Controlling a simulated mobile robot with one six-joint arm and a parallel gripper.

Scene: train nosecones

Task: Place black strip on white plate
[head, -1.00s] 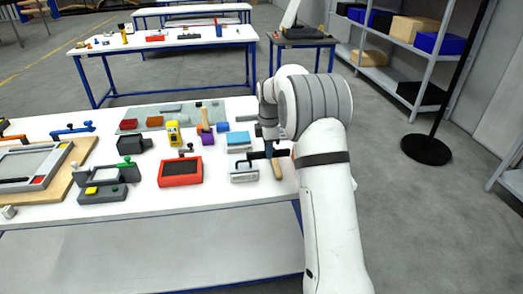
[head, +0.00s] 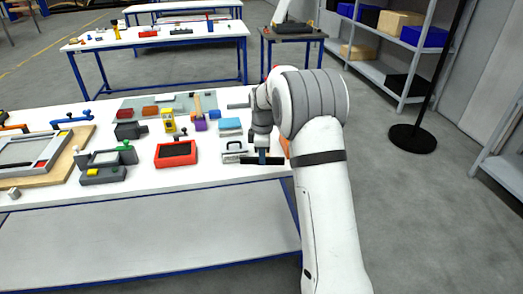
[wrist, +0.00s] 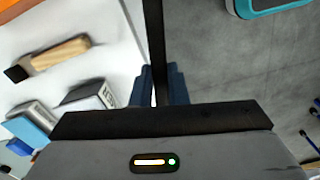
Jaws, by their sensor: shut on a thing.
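My gripper (head: 262,158) is shut on the black strip (head: 274,160), over the right front edge of the white table. The strip lies crosswise in the head view. In the wrist view the strip (wrist: 154,40) runs up the picture between the blue fingertips, with the table's edge and floor beyond it. A pale, grey-framed panel (head: 35,150) lies on a wooden board (head: 75,152) at the left end of the table, far from my gripper. I cannot tell for sure whether it is the white plate.
A red-framed black box (head: 176,154), a grey clamp-like fixture (head: 105,168) and a white case (head: 233,150) stand along the table's front. A wooden-handled hammer (wrist: 60,54) lies beside my gripper.

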